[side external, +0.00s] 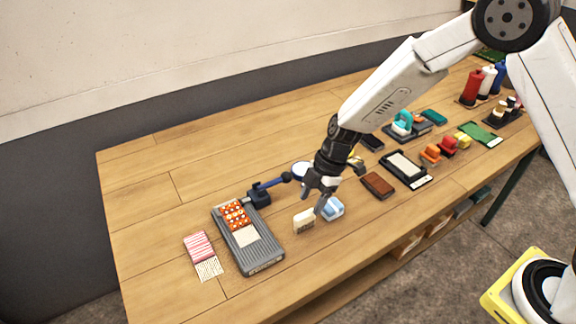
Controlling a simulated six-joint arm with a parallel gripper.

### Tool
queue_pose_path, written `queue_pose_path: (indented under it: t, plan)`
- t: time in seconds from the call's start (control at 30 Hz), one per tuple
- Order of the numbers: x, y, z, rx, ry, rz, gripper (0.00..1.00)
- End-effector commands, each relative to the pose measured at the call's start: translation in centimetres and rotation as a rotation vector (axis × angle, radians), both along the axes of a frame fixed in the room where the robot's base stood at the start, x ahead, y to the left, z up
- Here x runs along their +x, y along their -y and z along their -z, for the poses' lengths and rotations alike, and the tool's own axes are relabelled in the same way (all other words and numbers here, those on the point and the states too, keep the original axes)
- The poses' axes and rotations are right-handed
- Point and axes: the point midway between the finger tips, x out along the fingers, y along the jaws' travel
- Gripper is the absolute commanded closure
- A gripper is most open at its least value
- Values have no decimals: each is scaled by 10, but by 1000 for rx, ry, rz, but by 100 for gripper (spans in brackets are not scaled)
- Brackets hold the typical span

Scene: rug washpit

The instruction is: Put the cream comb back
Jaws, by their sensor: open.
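A small cream block (304,221), which looks like the cream comb, stands on the wooden table near its front edge. Its teeth cannot be made out at this size. My gripper (316,198) is open, just above and slightly right of the cream block, with its fingers pointing down. Nothing shows between the fingers. I cannot tell whether a finger touches the cream block or the light blue and white block (332,208) just to its right. My gripper hides part of the table behind it.
A grey ribbed tray (263,259) with an orange patterned piece lies left, beside a blue jointed lamp-like stand (259,197). Pink striped cloth (199,246) lies farther left. A brown block (377,185) and black-framed tray (419,179) lie right. Bottles (471,88) stand far right.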

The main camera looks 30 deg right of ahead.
Motion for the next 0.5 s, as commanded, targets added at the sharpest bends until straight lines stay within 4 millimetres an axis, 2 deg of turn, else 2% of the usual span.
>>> queue_pose_path:
  t: [0.2, 0.5]
  plan:
    - [1, 12, -29, 0, 3, 0, 39]
    - [0, 20, -48, 0, 1, 0, 39]
